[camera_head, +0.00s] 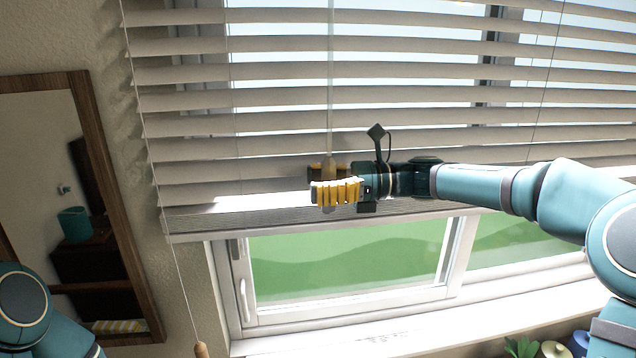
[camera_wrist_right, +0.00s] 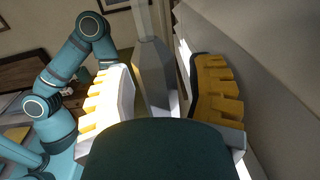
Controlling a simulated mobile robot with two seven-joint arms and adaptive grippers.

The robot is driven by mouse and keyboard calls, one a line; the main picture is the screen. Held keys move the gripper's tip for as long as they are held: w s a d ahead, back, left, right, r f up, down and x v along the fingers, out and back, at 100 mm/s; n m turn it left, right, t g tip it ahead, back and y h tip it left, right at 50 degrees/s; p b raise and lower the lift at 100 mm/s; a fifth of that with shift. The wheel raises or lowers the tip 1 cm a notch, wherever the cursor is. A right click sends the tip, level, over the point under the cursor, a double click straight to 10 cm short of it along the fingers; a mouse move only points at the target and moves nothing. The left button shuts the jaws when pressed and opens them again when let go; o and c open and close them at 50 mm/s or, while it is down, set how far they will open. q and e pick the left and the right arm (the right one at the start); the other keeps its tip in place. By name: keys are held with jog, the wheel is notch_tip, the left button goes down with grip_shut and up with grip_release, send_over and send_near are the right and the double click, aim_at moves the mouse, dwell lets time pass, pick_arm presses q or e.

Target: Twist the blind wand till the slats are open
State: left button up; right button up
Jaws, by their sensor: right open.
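The blind wand (camera_head: 331,85) hangs as a thin clear rod in front of the slats, with a thicker grip at its lower end. The blind's slats (camera_head: 200,100) show bright gaps between them, wide in the upper part and narrower lower down. My right gripper (camera_head: 328,182) is open at the wand's lower end, with one finger on each side of it. In the right wrist view, the wand's faceted grip (camera_wrist_right: 152,68) stands between the two yellow-padded fingers, with visible space beside it. My left arm shows at the lower left; its gripper is out of view.
A corded pull (camera_head: 201,349) hangs at the left of the blind. A wood-framed mirror (camera_head: 95,130) is on the left wall. The window sill (camera_head: 390,335) runs below, with a plant (camera_head: 521,347) at its lower right. The window frame stands close behind the blind.

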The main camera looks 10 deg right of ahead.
jog(key=shift+c, duration=0.3)
grip_shut()
jog(key=shift+w+t, duration=0.1)
jog(key=shift+t, duration=0.2)
jog(key=shift+w+d+f+m+t+h+b, duration=0.1)
jog(key=shift+w+m+t+h+b, duration=0.1)
jog(key=shift+m+t+h+b, duration=0.95)
jog(key=shift+w+d+r+m+t+h+b, duration=0.25)
jog(key=shift+m+t+b, duration=0.8)
jog(key=shift+t, duration=1.15)
jog(key=shift+w+a+f+m+t+h+b, duration=0.1)
jog(key=shift+f+m+t+h+b, duration=0.15)
jog(key=shift+m+t+h+b, duration=0.95)
jog(key=shift+m+t+y+p, duration=0.3)
jog(key=shift+t+y+p, duration=0.1)
jog(key=shift+t+p, duration=0.1)
